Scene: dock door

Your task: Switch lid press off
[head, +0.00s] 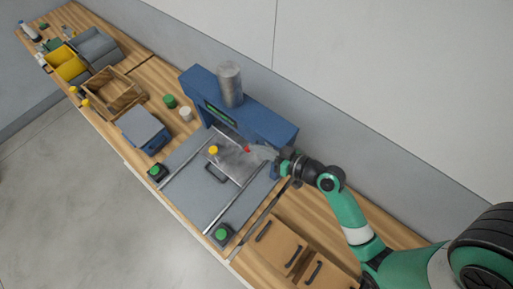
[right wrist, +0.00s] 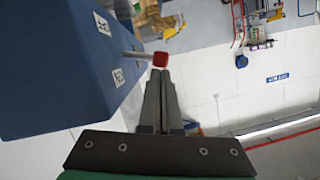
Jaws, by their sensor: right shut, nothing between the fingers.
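The lid press is a blue frame (head: 265,122) with a metal cylinder (head: 230,85) on top and a green lit display (head: 220,113) on its front. A lever with a red knob (head: 247,149) shows at the press opening. In the right wrist view, the red knob (right wrist: 160,59) tips a metal rod that sticks out of the blue housing (right wrist: 55,70). My right gripper (head: 256,151) is shut and empty. Its fingertips (right wrist: 161,74) are right at the red knob; I cannot tell whether they touch it. My left gripper is not in view.
Under the press lie a grey plate (head: 187,187) with rails and a tray with a yellow knob (head: 213,150). Two black boxes with green buttons (head: 158,171) (head: 222,234) stand at the front. A blue-grey bin (head: 143,128) and wooden crate (head: 113,92) stand left.

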